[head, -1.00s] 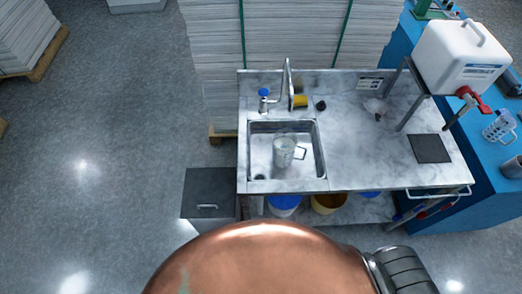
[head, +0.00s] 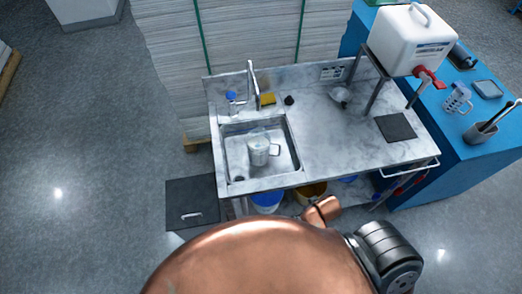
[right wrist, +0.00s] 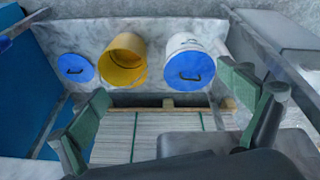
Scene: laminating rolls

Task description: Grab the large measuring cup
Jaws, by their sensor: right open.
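A clear measuring cup (head: 262,150) with a handle stands in the sink basin (head: 232,160) of the marble-topped bench. A second clear measuring cup (head: 457,97) stands on the blue table at the right and looks smaller. My right gripper (right wrist: 166,88) shows in the right wrist view with its two green-padded fingers spread wide and nothing between them. It faces the buckets under the bench, away from both cups. The head view does not show its fingers. My left gripper is in neither view.
A tap (head: 252,85) and yellow sponge (head: 268,99) are behind the sink. A white canister (head: 408,40) stands raised at the bench's right. In the right wrist view are a yellow bucket (right wrist: 121,60) and a blue-lidded white bucket (right wrist: 190,65). The bench's middle is clear.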

